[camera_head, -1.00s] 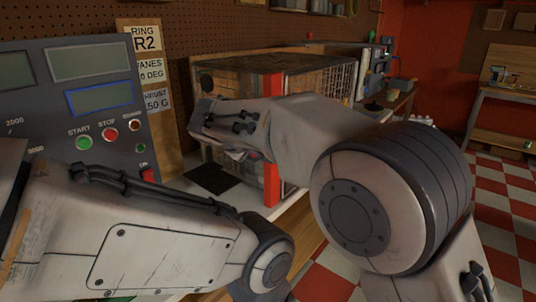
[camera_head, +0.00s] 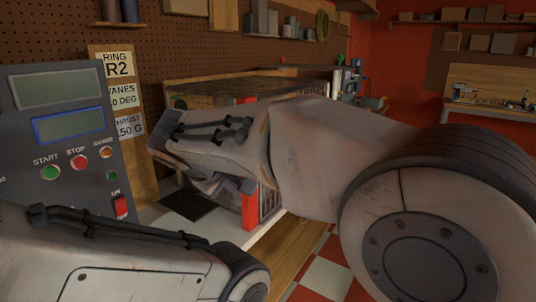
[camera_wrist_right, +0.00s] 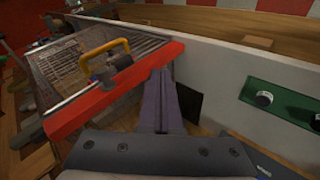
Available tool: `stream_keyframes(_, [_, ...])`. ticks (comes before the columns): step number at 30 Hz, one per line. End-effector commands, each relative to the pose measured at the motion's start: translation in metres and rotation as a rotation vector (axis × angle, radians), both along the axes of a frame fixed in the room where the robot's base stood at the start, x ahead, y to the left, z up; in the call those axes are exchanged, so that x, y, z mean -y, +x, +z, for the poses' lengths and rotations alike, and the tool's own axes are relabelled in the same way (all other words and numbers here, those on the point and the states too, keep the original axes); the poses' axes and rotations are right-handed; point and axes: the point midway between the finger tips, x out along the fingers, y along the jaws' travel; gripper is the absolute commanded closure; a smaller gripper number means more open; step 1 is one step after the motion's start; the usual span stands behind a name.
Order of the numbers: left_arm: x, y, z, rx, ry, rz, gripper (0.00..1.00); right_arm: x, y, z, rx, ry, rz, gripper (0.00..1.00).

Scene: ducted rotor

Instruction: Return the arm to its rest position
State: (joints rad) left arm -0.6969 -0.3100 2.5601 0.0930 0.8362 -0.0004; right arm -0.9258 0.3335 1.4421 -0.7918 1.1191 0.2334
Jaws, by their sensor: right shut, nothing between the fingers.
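My right arm (camera_head: 330,165) reaches in from the right of the head view, across the front of the caged duct box. Its wrist end hangs by the box's red front edge; the fingers are hard to make out there. In the right wrist view my right gripper (camera_wrist_right: 161,80) is shut and empty, its two fingers together. They lie beside the red frame of the wire guard (camera_wrist_right: 97,60), which carries a yellow handle (camera_wrist_right: 105,55); I cannot tell whether they touch it. My left arm (camera_head: 130,270) crosses the lower left; its gripper is out of view.
A control panel (camera_head: 65,130) with screens and START and STOP buttons stands at the left. The box's red edge (camera_head: 250,212) and a dark pad (camera_head: 188,204) are close to my right wrist. A green panel with knobs (camera_wrist_right: 265,98) shows in the wrist view.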

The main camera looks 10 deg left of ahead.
Motion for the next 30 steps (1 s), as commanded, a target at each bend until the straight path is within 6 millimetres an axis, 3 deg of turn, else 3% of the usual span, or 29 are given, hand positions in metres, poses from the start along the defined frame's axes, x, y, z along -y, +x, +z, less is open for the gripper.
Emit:
stream_keyframes(1, [0.0,0.0,0.007,0.0,0.0,0.0,1.0,0.019,-0.016,-0.006,-0.065,0.012,-0.01,1.0])
stream_keyframes(5, [0.0,0.0,0.017,0.0,0.0,0.0,1.0,0.066,-0.071,-0.039,-0.266,0.072,-0.04,1.0])
stream_keyframes(9, [0.0,0.0,0.026,0.0,0.0,0.0,1.0,0.112,-0.141,-0.073,-0.462,0.162,-0.099,1.0])
stream_keyframes(12, [0.0,0.0,0.032,0.0,0.0,0.0,1.0,0.139,-0.19,-0.093,-0.576,0.232,-0.153,1.0])
stream_keyframes(16, [0.0,0.0,0.038,0.0,0.0,0.0,1.0,0.162,-0.24,-0.114,-0.679,0.31,-0.219,1.0])
stream_keyframes(21, [0.0,0.0,0.04,0.0,0.0,0.0,1.0,0.175,-0.272,-0.128,-0.741,0.367,-0.27,1.0])
stream_keyframes(30, [0.0,0.0,0.04,0.0,0.0,0.0,1.0,0.176,-0.277,-0.131,-0.75,0.372,-0.277,1.0])
